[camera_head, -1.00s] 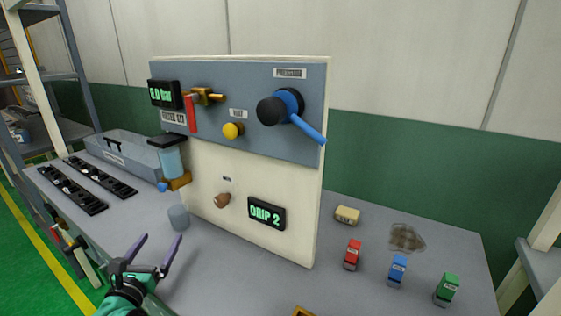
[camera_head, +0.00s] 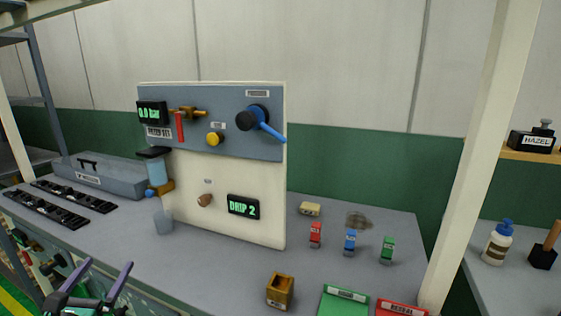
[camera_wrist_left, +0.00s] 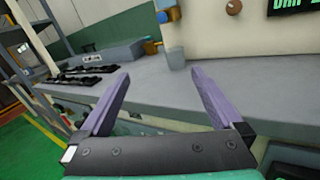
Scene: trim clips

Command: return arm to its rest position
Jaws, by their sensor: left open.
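My left gripper (camera_head: 98,285) is at the lower left of the head view, in front of the workbench edge. Its two purple fingers are spread and nothing is between them; the left wrist view also shows the open gripper (camera_wrist_left: 158,98) with the bench behind it. My right gripper is in neither view. The grey bench (camera_head: 235,262) carries an upright panel (camera_head: 240,170) with a blue lever (camera_head: 264,124), a yellow knob (camera_head: 215,139) and a display reading "DRIP 2" (camera_head: 243,207).
A grey cup (camera_head: 163,222) stands by the panel's left foot. Black racks (camera_head: 70,196) and a grey toolbox (camera_head: 105,178) lie to the left. Red (camera_head: 315,235), blue (camera_head: 350,242) and green (camera_head: 387,250) items stand at right. A white post (camera_head: 478,160) rises at right.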

